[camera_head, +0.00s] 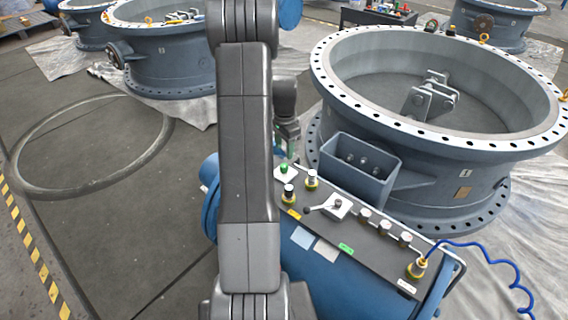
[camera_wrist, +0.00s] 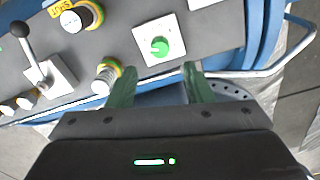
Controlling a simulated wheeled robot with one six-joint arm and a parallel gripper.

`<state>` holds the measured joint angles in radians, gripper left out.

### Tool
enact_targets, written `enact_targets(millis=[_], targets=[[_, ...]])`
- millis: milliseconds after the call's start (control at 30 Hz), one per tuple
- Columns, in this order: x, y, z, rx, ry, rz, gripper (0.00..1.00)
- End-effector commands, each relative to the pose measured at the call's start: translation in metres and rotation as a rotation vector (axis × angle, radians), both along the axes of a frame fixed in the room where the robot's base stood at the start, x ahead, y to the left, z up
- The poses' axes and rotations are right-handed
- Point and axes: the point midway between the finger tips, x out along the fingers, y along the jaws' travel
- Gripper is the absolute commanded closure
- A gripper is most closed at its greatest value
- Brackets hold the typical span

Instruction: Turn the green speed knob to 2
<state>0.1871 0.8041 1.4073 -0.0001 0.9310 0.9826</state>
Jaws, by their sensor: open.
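The green speed knob (camera_wrist: 160,46) sits on a white square plate on the dark panel, in the upper middle of the wrist view. In the head view the green knob (camera_head: 284,169) shows at the panel's far left end, just right of my arm. My gripper (camera_wrist: 160,82) is open, with its two green fingers apart and nothing between them. The fingertips lie just below the knob's plate in the wrist view, not around the knob. In the head view my gripper (camera_head: 288,140) is small and partly hidden behind my arm. The scale marks are too small to read.
Large flanged valve bodies (camera_head: 440,150) stand behind.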

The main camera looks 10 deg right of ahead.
Motion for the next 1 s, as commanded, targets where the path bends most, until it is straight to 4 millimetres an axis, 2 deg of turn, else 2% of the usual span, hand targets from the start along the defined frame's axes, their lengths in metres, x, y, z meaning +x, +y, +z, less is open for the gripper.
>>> enact_targets(millis=[100,333,500,800,1000], targets=[[-0.001,0.000,-0.027,0.001,0.004,0.000,0.54],[0.000,0.000,-0.063,0.001,0.001,0.000,0.54],[0.000,0.000,-0.074,0.000,0.000,0.000,0.54],[0.000,0.000,-0.076,-0.001,-0.001,0.000,0.54],[0.000,0.000,-0.076,-0.001,-0.001,0.000,0.93]])
